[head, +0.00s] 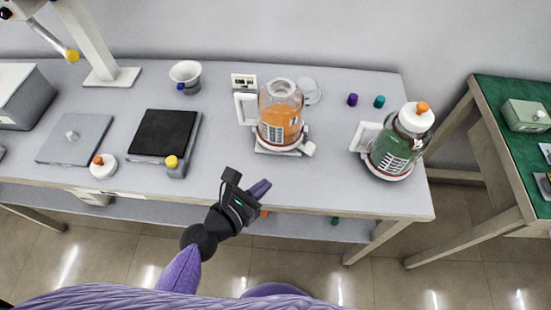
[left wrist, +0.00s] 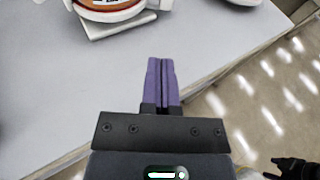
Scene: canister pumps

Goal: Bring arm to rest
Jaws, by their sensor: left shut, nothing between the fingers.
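My left gripper (head: 260,188) hangs in front of the table's front edge, near the middle of the head view. Its purple fingers (left wrist: 162,82) are pressed together in the left wrist view, with nothing between them. They show against the grey table top (left wrist: 80,90) near its edge. The canister pump with orange liquid (head: 280,118) stands upright on the table beyond the gripper, apart from it. The canister pump with green liquid (head: 397,143) stands upright at the table's right end. My right gripper is not seen in the head view.
A black-topped plate (head: 163,132), a grey plate (head: 75,138), a white cup (head: 186,73) and a lamp-like stand (head: 113,77) are on the left. Small purple (head: 352,99) and teal (head: 379,101) caps lie at the back. A green-topped table (head: 500,95) stands right.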

